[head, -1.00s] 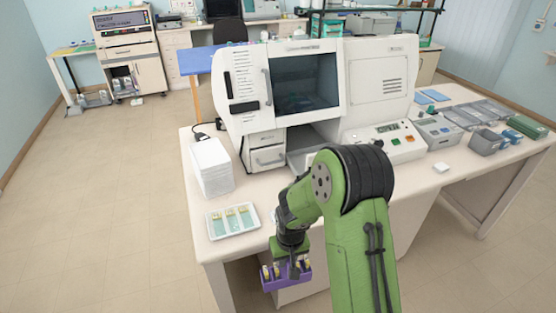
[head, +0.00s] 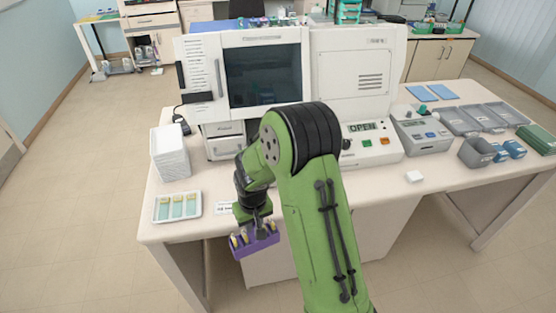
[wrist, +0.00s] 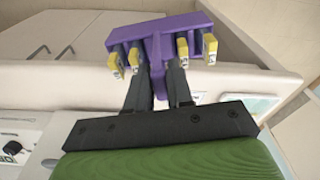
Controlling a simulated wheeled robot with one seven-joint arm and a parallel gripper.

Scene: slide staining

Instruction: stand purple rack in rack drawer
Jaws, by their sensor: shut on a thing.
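The purple rack (head: 262,246) hangs in my gripper (head: 258,224), in front of the bench's front edge in the head view. It carries several slides with yellow ends. In the wrist view, the rack (wrist: 160,37) lies beyond the dark fingers of my gripper (wrist: 160,70), which are shut on its middle part. The white staining machine (head: 205,75) stands on the bench, and its display (head: 362,126) reads OPEN. A white drawer front with a handle (head: 224,148) shows at its lower left. My arm hides the area to the right of it, so I cannot make out the rack drawer.
A white tray with several slides (head: 158,211) lies at the bench's left front. Behind it stands a stack of white trays (head: 170,153). A small card (head: 227,208) lies beside my wrist. Grey bins (head: 476,153) and a small device (head: 420,136) occupy the right side.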

